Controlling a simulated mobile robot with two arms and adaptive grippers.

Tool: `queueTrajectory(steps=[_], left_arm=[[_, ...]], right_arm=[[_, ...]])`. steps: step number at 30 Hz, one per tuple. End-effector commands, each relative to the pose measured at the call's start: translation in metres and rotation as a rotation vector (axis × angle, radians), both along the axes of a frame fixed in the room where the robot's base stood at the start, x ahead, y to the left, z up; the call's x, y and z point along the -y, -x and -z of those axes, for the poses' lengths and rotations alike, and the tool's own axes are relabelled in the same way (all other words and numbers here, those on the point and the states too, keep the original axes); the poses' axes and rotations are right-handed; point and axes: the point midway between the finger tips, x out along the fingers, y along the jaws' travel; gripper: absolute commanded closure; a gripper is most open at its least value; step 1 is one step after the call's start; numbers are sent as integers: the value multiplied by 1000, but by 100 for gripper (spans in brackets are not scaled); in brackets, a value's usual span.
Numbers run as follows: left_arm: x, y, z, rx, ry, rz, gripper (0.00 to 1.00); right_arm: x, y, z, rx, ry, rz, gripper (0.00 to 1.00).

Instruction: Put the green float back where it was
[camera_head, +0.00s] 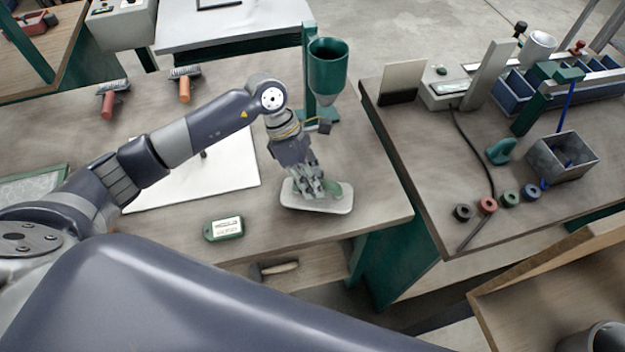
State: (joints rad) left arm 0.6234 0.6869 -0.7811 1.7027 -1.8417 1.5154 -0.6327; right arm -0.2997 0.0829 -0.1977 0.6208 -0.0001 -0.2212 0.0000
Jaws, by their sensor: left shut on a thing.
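The green float (340,203) has a pale grey, rounded plate and a green handle. It is at the front right part of the left workbench (378,200). My left gripper (318,188) points down over it and is shut on its green handle, hiding much of the handle. The plate is level, at or just above the bench top; I cannot tell whether it touches. My right gripper is not in view.
A green hopper (328,68) on a stand is behind the float. A white sheet (190,185) and a green-edged labelled box (224,229) lie to the left. Two brushes (185,86) (113,98) lie farther back. A gap separates this bench from the right bench (420,140).

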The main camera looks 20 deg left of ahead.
Motion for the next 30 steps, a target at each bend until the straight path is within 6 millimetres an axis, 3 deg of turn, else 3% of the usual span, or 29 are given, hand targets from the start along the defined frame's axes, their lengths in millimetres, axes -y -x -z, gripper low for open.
queueTrajectory(steps=[2,14,15,17,30], left_arm=[[1,0,7,-2,2,-1,100],[0,0,17,3,2,1,100],[0,0,15,2,2,0,72],[0,0,15,1,1,0,61],[-1,-1,10,3,0,0,61]], right_arm=[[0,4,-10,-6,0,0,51],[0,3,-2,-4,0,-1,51],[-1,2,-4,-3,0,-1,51],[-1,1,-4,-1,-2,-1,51],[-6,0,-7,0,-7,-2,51]])
